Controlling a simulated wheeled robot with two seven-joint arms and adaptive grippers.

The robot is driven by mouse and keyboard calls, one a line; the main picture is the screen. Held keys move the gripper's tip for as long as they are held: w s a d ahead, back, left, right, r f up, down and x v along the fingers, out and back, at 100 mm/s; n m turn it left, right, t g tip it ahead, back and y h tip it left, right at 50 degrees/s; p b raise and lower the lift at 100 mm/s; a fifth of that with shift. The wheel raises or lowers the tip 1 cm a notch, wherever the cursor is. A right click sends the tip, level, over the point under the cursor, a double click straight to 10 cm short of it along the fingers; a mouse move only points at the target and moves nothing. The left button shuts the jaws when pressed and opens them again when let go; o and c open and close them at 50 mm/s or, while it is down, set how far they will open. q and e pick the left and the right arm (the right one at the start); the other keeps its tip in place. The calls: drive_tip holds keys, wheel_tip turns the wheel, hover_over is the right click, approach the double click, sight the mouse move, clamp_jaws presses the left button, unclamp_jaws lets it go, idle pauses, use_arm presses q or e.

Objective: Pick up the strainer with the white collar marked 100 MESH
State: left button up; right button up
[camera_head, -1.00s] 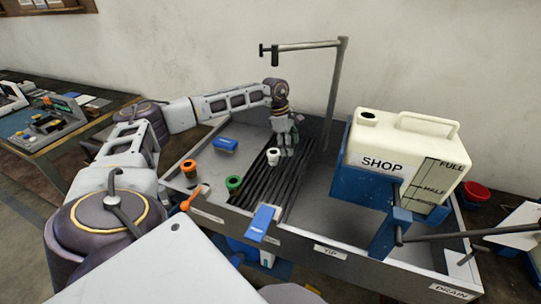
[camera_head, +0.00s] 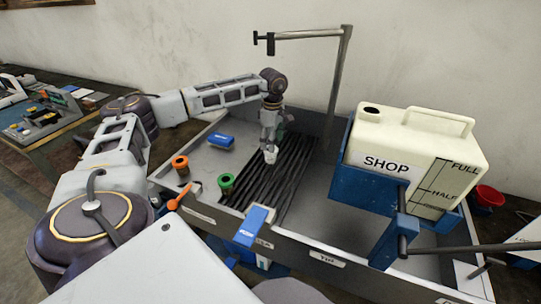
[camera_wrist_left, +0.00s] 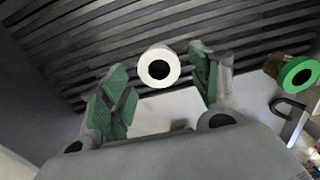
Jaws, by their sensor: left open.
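The strainer with the white collar (camera_head: 270,157) stands on the dark slatted rack in the head view. In the left wrist view its white ring (camera_wrist_left: 159,68) with a dark centre lies between the fingertips. I cannot read a mesh marking on it. My left gripper (camera_head: 270,146) points down right at it, partly covering it. In the left wrist view the green-padded fingers (camera_wrist_left: 165,88) are spread on either side of the collar, with gaps. The green-collared strainer (camera_head: 226,182) and the orange-collared strainer (camera_head: 181,164) stand to the left in the head view. My right gripper is not in view.
The slatted rack (camera_head: 264,192) lies in a grey tray. A blue block (camera_head: 221,141) lies at the tray's back left. A cream SHOP tank (camera_head: 412,152) sits in a blue cradle at right. A metal post (camera_head: 338,90) rises behind the rack.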

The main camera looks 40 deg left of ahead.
sight(271, 154)
use_arm(q)
drive_tip(key=shift+f, duration=1.1)
drive_tip(key=shift+a+f, duration=0.2)
drive_tip(key=shift+f, duration=0.6)
drive_tip(key=shift+a+f, duration=0.2)
drive_tip(key=shift+f, duration=1.65)
drive_tip(key=shift+c, duration=0.5)
drive_tip(key=c, duration=0.8)
